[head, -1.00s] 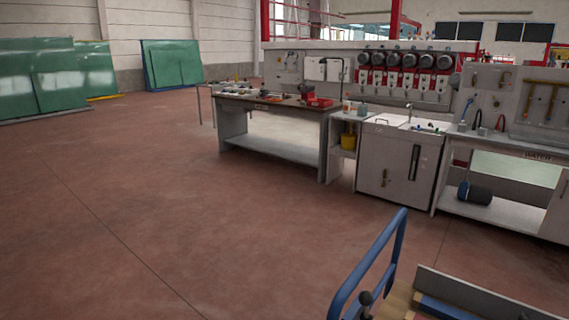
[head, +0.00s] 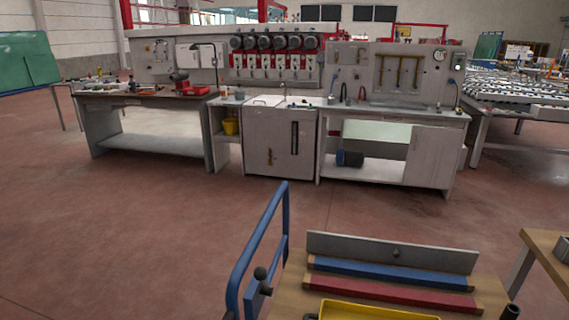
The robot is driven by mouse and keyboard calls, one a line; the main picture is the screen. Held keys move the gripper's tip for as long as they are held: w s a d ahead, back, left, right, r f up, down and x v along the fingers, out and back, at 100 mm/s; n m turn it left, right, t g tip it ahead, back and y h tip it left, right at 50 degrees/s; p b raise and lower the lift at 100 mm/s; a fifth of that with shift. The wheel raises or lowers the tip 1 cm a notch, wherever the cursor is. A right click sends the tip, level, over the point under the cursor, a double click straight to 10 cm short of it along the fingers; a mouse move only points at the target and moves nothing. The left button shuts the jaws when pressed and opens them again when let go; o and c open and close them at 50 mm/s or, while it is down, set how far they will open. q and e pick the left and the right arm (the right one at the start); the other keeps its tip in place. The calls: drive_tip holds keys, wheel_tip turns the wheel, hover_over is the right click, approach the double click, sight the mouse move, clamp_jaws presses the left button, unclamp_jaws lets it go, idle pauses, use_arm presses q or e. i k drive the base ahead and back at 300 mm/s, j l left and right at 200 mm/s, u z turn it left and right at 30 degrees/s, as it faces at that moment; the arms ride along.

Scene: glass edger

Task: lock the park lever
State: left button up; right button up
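Another dark knob (head: 511,311) shows at the bottom right edge of the trolley, mostly cut off. Neither of my grippers is in view.
The trolley's wooden top (head: 296,290) carries a grey plate (head: 390,252), blue and red bars, and a yellow tray (head: 370,311). A workbench (head: 150,148) and white cabinets stand beyond. A wooden table (head: 548,250) is at right. The left floor is clear.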

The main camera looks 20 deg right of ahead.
sight(261, 273)
drive_tip(key=z, duration=0.85)
drive_tip(key=k+j+z, duration=0.1)
drive_tip(key=z, duration=0.35)
drive_tip(key=k+z, duration=0.45)
drive_tip(key=i+j, duration=0.05)
drive_tip(key=i, duration=0.05)
